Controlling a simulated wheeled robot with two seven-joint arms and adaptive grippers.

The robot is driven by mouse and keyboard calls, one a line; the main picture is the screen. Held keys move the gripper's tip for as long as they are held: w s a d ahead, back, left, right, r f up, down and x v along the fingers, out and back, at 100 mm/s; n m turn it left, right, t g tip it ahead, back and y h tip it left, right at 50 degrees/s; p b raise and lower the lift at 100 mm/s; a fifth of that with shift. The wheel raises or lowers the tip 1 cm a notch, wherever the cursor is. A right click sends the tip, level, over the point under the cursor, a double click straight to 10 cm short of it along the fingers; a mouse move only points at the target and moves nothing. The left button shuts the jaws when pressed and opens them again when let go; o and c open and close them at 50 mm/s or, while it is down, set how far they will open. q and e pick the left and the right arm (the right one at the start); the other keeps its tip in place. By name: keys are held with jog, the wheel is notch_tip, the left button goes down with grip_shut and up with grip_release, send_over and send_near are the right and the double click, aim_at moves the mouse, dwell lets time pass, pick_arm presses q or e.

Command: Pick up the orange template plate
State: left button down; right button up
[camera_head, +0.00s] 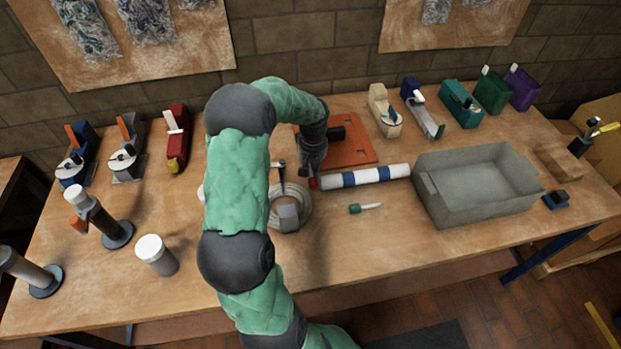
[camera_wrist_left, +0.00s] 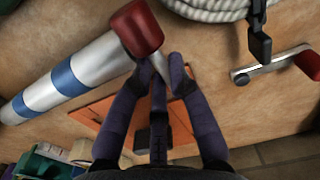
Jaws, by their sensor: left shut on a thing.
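The orange template plate (camera_head: 350,152) lies at the back middle of the bench, partly hidden by my left arm and gripper. A dark block sits on the plate. My left gripper (camera_head: 312,168) is at the plate's left front part, pointing down. In the left wrist view the plate (camera_wrist_left: 93,108) shows behind the dark fingers (camera_wrist_left: 160,75), which are closed in on something. The exact grip point is hard to make out. I cannot tell whether the plate is raised off the bench. My right gripper is not in view.
A white and blue striped tube (camera_head: 362,176) with a red end lies right beside the gripper. A coil (camera_head: 292,212) lies in front of it, and a green-handled tool (camera_head: 356,209) nearby. A grey bin (camera_head: 440,212) stands to the right. The bench's front middle is clear.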

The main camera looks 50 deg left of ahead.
aim_at(311, 176)
pick_arm(q)
jog(key=shift+a+f, duration=0.3)
jog(key=shift+f, duration=0.05)
jog(key=shift+w+a+f+b, duration=0.1)
jog(key=shift+a+f+b, duration=0.1)
jog(key=shift+f+b, duration=1.15)
jog(key=shift+f+p, duration=0.4)
jog(key=shift+f, duration=0.15)
jog(key=c, duration=1.2)
grip_release()
